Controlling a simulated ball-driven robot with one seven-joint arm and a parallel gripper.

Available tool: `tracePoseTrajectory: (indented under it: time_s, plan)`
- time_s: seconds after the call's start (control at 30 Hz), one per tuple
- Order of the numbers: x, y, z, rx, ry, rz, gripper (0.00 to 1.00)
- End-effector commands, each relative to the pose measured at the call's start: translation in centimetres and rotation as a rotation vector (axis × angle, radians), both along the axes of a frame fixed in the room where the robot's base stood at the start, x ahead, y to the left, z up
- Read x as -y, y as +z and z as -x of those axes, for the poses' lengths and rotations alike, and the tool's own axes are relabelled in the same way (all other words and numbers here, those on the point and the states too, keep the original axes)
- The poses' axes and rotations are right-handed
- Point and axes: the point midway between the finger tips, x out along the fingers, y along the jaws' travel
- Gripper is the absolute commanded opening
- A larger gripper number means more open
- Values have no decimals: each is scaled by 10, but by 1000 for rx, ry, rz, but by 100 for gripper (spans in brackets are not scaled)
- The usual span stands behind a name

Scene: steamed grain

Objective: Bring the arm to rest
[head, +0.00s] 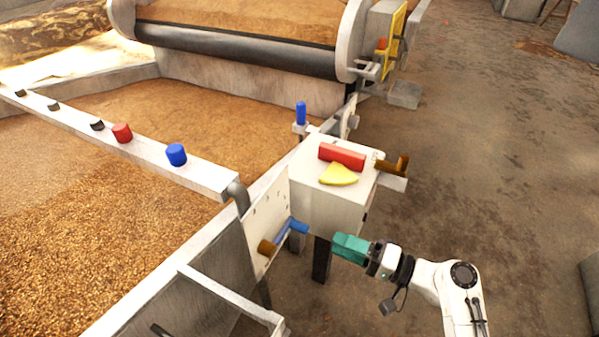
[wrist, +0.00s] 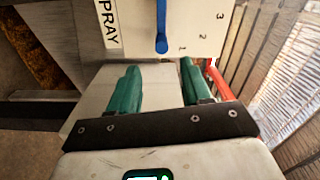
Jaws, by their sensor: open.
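My gripper (head: 349,248) has teal fingers and hangs in the air at the lower right, to the front right of the white box (head: 325,208). In the wrist view my gripper (wrist: 158,85) shows its two teal fingers spread apart with nothing between them. Beyond the fingertips is a white panel marked SPRAY, with numbers and a blue lever (wrist: 161,30). My white arm reaches in from the lower right corner in the head view.
On the box lie a red block (head: 341,156) and a yellow wedge (head: 338,175). A brown handle (head: 392,165) sticks out at its right. A grain trough (head: 205,105) fills the left, with red and blue knobs on its bar. Bare floor (head: 490,150) lies to the right.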

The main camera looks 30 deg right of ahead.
Motion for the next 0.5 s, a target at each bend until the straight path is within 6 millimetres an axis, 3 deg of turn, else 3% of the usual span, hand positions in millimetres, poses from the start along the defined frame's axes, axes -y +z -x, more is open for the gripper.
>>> tracePoseTrajectory:
  time_s: [0.17,0.27,0.37,0.5]
  plan:
    - [0,0,0,0,0,0,48]
    - [-10,-11,6,-34,32,59,48]
    - [-27,-35,21,-108,102,191,48]
    - [-46,-75,57,-253,232,453,48]
